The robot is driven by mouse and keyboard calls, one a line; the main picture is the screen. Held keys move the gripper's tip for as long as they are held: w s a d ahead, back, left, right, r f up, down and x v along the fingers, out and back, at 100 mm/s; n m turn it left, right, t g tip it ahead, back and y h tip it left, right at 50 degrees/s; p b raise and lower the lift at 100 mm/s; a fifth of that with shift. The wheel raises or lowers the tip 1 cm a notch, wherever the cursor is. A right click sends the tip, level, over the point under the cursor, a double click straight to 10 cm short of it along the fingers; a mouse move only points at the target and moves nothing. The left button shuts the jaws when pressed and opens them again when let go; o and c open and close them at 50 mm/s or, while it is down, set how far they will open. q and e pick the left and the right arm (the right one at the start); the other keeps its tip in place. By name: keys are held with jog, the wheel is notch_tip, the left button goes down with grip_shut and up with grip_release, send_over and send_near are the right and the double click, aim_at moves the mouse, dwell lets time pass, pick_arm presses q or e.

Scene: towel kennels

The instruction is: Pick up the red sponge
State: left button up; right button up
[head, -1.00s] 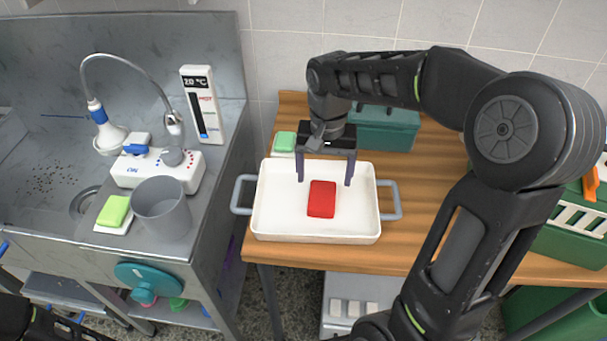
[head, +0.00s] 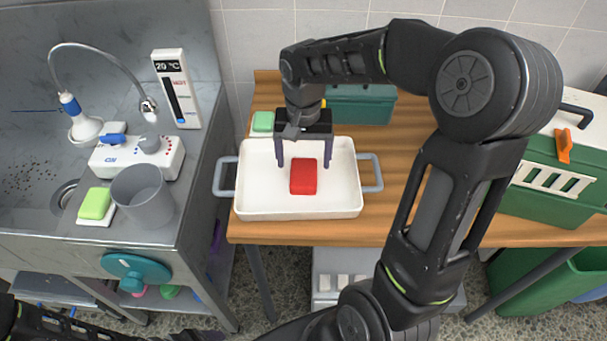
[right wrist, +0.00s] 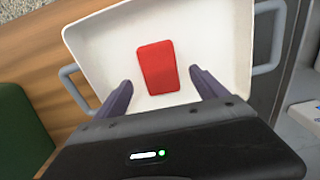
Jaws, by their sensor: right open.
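The red sponge (head: 303,176) lies flat in a white tray (head: 255,207) with grey side handles on the wooden table. My right gripper (head: 304,165) is open and empty over the tray, pointing down, with one finger to each side of the sponge's far end. In the right wrist view, the sponge (right wrist: 156,67) sits between and just beyond the two open fingertips (right wrist: 160,78), apart from both. The white tray (right wrist: 95,40) surrounds it there. The exact height of the fingertips above the sponge is hard to tell. My left gripper does not show.
A green sponge (head: 263,121) lies behind the tray, near a teal box (head: 362,106). A green toolbox (head: 550,185) stands at the right. At the left are a metal sink counter, a grey cup (head: 146,198) and another green sponge (head: 95,203).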

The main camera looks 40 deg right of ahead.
aim_at(304, 172)
notch_tip(304, 172, down, 5)
jog(key=shift+f+p, duration=0.1)
jog(key=shift+p, duration=0.5)
jog(key=shift+c, duration=0.3)
jog(key=c, duration=1.5)
notch_tip(304, 172, up, 10)
jog(key=shift+r+b, duration=0.1)
jog(key=shift+b, duration=0.5)
